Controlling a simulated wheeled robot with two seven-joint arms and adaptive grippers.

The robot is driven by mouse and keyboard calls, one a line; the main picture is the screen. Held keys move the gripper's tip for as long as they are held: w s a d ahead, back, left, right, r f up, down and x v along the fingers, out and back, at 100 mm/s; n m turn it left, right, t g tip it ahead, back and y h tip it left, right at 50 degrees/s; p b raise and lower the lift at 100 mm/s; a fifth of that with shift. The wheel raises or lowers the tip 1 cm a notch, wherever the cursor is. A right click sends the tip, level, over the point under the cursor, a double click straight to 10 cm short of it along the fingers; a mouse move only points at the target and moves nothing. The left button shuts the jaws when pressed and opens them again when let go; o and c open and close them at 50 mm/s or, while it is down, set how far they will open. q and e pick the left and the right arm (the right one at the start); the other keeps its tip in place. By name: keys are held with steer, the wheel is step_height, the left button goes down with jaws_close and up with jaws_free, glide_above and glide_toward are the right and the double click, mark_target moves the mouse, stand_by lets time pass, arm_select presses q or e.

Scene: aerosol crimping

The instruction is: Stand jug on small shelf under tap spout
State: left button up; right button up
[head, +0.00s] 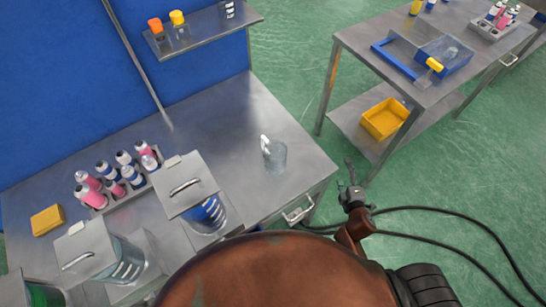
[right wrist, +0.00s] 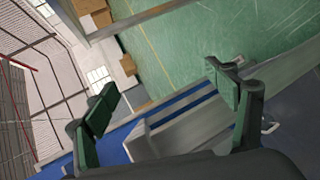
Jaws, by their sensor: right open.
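A clear jug (head: 274,155) stands upright on the right part of the steel bench (head: 250,115), apart from everything else. My right gripper (head: 348,176) is open and empty, off the bench's right side, to the right of and lower in the picture than the jug. Its spread fingers also show in the right wrist view (right wrist: 165,97), with nothing between them. The jug cannot be made out there. Lidded clear tanks, one with blue contents (head: 207,213), stand at the bench's front. I cannot make out a tap spout or the small shelf under it. My left gripper is not in view.
A rack (head: 125,196) of several spray cans and a yellow box (head: 47,219) sit left on the bench. A raised shelf (head: 215,32) holds orange- and yellow-topped items. A second table (head: 375,40) stands right, across green floor.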

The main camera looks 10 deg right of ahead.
mark_target(286, 158)
steer(key=w+a+r+n+t+y, duration=0.1)
steer(key=a+r+n+t, duration=0.1)
steer(key=r+n, duration=0.3)
steer(key=w+a+r+n+t+y+b, duration=0.1)
steer(key=a+r+n+y, duration=0.15)
steer(key=r, duration=0.45)
steer(key=w+a+r+n+t, duration=0.1)
steer(key=a+r+n+t, duration=0.15)
steer(key=r, duration=0.45)
steer(key=a+n+g+y, duration=0.1)
steer(key=a+n+y, duration=0.2)
steer(key=a+n, duration=0.2)
steer(key=s+a+f+n+g+y, duration=0.1)
steer(key=a+n+g+y, duration=0.1)
steer(key=a+n+y, duration=0.2)
steer(key=s+a+n+g+y, duration=0.1)
steer(key=a+n+g+y, duration=0.1)
steer(key=a+n, duration=0.5)
steer(key=shift+s+a+f+n+y, duration=0.15)
steer(key=shift+n+y, duration=0.25)
steer(key=shift+n, duration=0.35)
steer(key=shift+f+n+y, duration=0.1)
steer(key=shift+n+y, duration=0.25)
steer(key=shift+n, duration=0.4)
steer(key=x, duration=0.6)
steer(key=shift+a, duration=0.25)
steer(key=shift+w+a+p, duration=0.3)
steer(key=shift+w+a, duration=0.05)
steer(key=shift+w, duration=0.05)
steer(key=shift+c, duration=0.4)
